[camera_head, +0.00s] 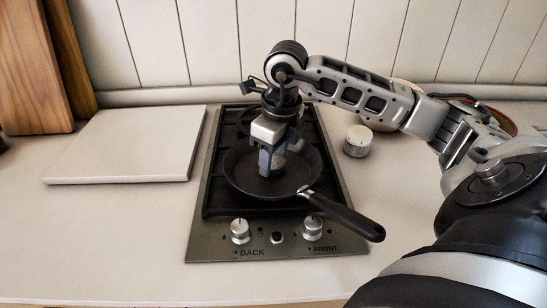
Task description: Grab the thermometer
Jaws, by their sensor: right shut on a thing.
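My right gripper (279,165) points down inside the black frying pan (238,178) on the hob. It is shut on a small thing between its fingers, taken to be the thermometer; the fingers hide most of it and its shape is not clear. No other thermometer can be made out. My left gripper is not in view.
The pan's handle (347,217) reaches to the front right over the edge of the hob (210,225). Two knobs (240,231) are at its front. A white-topped round thing (358,140) stands right of the hob. A pale board (125,145) lies left; wooden boards (30,70) lean behind.

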